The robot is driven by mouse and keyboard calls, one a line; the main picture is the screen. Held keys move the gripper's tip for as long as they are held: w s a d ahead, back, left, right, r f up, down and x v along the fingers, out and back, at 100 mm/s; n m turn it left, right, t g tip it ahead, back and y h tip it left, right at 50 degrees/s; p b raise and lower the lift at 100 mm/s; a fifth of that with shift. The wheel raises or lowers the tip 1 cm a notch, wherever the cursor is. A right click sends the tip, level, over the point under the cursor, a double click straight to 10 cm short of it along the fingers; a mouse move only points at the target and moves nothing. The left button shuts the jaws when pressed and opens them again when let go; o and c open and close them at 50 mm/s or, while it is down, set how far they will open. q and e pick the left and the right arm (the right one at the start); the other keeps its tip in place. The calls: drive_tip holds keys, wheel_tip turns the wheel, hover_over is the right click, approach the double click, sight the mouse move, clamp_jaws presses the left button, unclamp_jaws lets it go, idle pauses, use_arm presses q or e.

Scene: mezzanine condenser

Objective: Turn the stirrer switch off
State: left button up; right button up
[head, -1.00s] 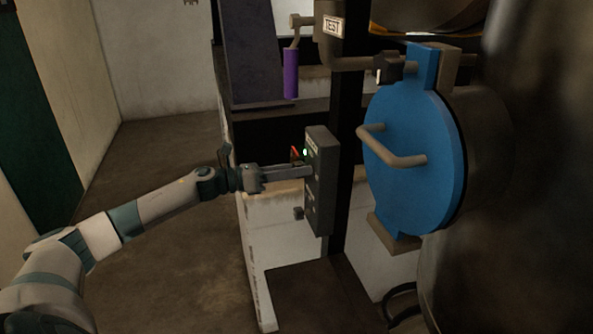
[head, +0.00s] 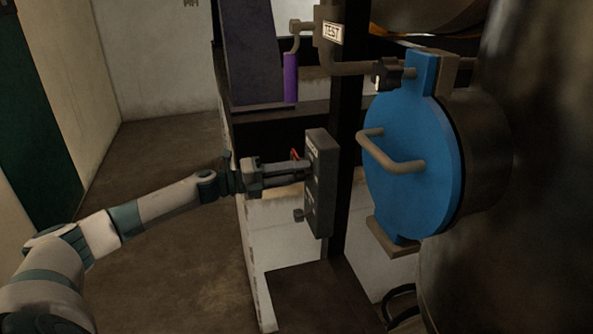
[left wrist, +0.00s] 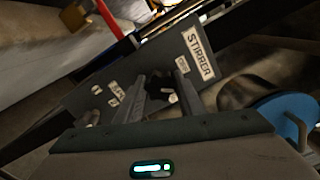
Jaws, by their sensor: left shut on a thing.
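The dark grey switch box (head: 320,185) stands upright on a black post in the head view. In the left wrist view its face carries a STIRRER label (left wrist: 199,53). My left gripper (head: 306,169) reaches the upper part of the box from the left. It is shut on the dark stirrer switch (left wrist: 158,83), which shows between the fingers in the left wrist view. The fingers hide most of the switch. A small pale round part (left wrist: 172,98) beside it looks unlit. A small red part (head: 295,154) shows just above the fingers. My right gripper is not in view.
A second knob (head: 298,215) sticks out low on the box, near a SEAL label (left wrist: 118,88). A blue round door (head: 410,165) with a bar handle is close on the right. A purple-gripped lever (head: 291,78) hangs above by a TEST sign (head: 332,33).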

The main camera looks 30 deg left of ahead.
use_arm(q)
drive_tip(key=n+p, duration=0.1)
drive_tip(key=n, duration=0.3)
drive_tip(key=shift+n+p, duration=0.3)
drive_tip(key=shift+p, duration=0.1)
drive_tip(key=shift+n+p, duration=0.55)
drive_tip(key=shift+n, duration=0.85)
drive_tip(key=shift+f, duration=0.1)
drive_tip(key=o, duration=1.1)
drive_tip(key=shift+c, duration=0.2)
drive_tip(key=shift+a, duration=0.1)
